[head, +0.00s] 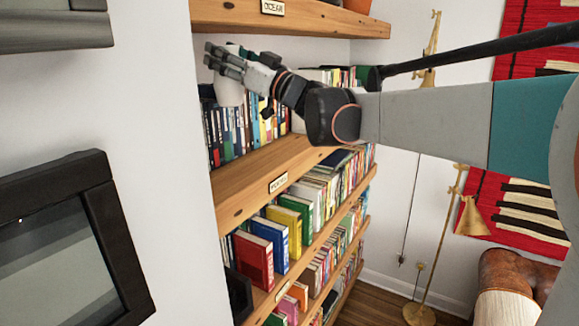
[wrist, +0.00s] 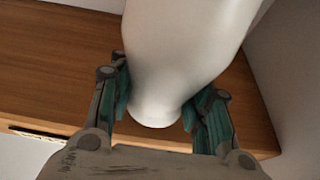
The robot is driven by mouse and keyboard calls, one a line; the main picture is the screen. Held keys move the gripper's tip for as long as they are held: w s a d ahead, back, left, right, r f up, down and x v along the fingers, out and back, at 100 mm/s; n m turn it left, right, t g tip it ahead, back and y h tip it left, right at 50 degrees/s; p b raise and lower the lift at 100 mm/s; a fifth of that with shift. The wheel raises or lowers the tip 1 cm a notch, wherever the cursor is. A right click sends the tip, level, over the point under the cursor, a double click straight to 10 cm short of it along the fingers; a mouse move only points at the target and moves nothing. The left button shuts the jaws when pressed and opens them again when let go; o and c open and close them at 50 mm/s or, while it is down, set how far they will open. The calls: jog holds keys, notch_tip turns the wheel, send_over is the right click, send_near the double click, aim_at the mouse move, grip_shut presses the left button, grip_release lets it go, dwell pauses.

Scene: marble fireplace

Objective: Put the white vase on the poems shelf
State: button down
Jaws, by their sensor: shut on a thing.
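The white vase (head: 229,92) is in my gripper (head: 232,62), in front of the upper row of books in the head view. In the wrist view the vase (wrist: 185,45) is between the two fingers of my gripper (wrist: 160,95), which are shut on its sides near the narrower end. The wooden shelf (head: 245,180) below it has a small label (head: 278,183) on its front edge, too blurred to read surely. The shelf board also shows behind the vase in the wrist view (wrist: 60,75). In the head view the vase is above the board, with a gap.
Books (head: 240,127) stand along the shelf behind the vase. The board's left front part is bare. A higher shelf (head: 290,20) labelled OCEAN is overhead. Lower shelves hold more books (head: 270,240). A brass lamp (head: 440,245) stands right, a dark-framed screen (head: 70,245) left.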

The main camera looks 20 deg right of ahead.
notch_tip(320, 180, down, 20)
jog(key=p, duration=0.2)
jog(key=shift+w+a, duration=0.15)
jog(key=shift+w, duration=0.05)
dwell(0.3)
jog(key=shift+f, duration=0.15)
jog(key=c, duration=0.9)
grip_release()
jog(key=shift+o, duration=0.2)
